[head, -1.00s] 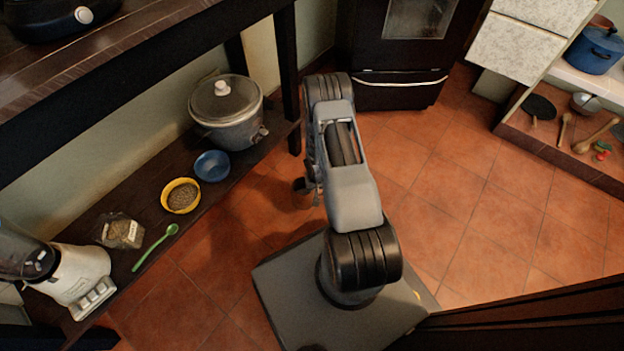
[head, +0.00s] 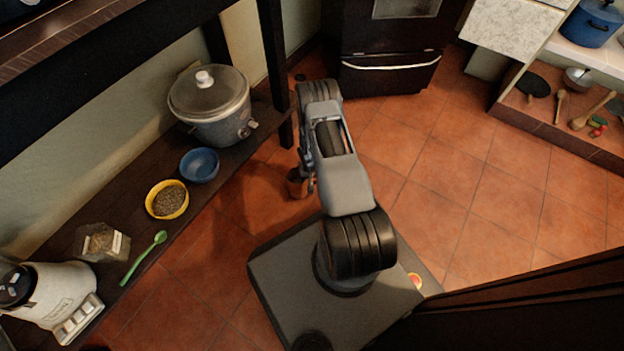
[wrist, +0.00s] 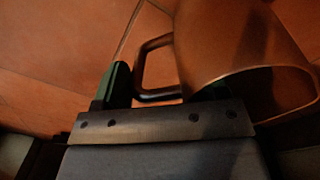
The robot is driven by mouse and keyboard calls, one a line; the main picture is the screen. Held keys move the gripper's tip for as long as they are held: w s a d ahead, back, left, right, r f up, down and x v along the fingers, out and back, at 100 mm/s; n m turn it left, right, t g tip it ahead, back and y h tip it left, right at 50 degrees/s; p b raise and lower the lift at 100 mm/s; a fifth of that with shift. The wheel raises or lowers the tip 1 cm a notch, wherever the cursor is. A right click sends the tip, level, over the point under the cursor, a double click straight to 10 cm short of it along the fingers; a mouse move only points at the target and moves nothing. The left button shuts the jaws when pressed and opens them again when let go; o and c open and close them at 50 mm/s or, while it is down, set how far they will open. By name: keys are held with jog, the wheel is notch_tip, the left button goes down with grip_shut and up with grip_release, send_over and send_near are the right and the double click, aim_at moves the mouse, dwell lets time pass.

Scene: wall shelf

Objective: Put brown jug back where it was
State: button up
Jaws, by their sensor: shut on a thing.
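The brown jug (wrist: 215,45) fills the upper right of the wrist view, with its open rim toward the lower right and its dark handle (wrist: 143,65) on the left. My gripper (wrist: 165,90) is shut on the jug; one green finger shows left of the handle and the other is mostly hidden by the jug. In the head view a small part of the jug (head: 296,184) shows beside my arm, above the floor. Most of my gripper is hidden there behind the arm.
On the low shelf (head: 226,175) at left stand a slow cooker (head: 212,105), a blue bowl (head: 199,165), a yellow bowl (head: 167,200), a glass jar (head: 100,242), a green spoon (head: 143,258) and a blender (head: 50,300). A dark post (head: 277,70) stands near my arm. Tiled floor at right is clear.

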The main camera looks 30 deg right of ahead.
jog(key=shift+f, duration=0.45)
jog(key=shift+r, duration=0.1)
jog(key=o, duration=1.4)
